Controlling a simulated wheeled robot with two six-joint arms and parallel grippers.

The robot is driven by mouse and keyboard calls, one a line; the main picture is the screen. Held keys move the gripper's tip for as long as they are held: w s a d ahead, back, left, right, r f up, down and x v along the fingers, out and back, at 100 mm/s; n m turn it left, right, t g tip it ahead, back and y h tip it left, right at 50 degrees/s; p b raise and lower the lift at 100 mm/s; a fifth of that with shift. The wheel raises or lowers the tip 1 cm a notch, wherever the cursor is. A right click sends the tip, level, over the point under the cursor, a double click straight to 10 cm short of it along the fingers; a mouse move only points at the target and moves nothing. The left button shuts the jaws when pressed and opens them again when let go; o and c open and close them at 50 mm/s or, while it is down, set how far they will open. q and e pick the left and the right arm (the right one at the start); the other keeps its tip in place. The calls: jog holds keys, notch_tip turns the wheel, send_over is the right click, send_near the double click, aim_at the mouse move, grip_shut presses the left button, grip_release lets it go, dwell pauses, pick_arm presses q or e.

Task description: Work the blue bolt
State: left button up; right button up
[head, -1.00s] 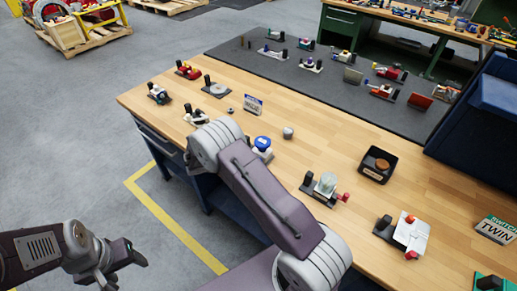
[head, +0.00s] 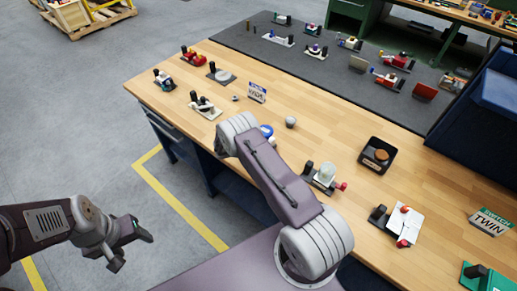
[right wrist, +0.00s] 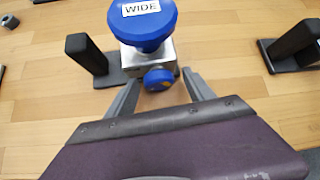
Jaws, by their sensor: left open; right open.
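In the right wrist view, a large blue cap (right wrist: 140,30) labelled WIDE tops a metal block (right wrist: 150,58). A small round blue bolt head (right wrist: 158,79) sticks out of the block's near side. My right gripper (right wrist: 161,84) is open, with one finger on each side of the bolt head and nothing visibly clamped. Whether the fingers touch it, I cannot tell. In the head view the blue-capped device (head: 267,130) is mostly hidden behind my right arm, and so is my right gripper. My left gripper (head: 130,250) is open and empty, over the floor left of the bench.
Dark upright posts (right wrist: 86,52) stand left and right of the block.

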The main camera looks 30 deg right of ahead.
jog(key=shift+a, duration=0.1)
jog(key=shift+a, duration=0.1)
jog(key=c, duration=0.3)
grip_shut()
jog(key=shift+t, duration=0.3)
jog(key=shift+d+f+m+t+y+b, duration=0.1)
jog(key=shift+d+m+t+y+b, duration=0.15)
jog(key=shift+y+b, duration=0.2)
jog(key=b, duration=0.2)
jog(key=m+t+b, duration=0.1)
jog(key=b, duration=0.1)
jog(key=shift+s+f+t+y, duration=0.15)
jog(key=shift+f+t+y, duration=0.1)
jog(key=shift+r, duration=0.15)
jog(key=shift+a+r, duration=0.1)
jog(key=shift+r, duration=0.1)
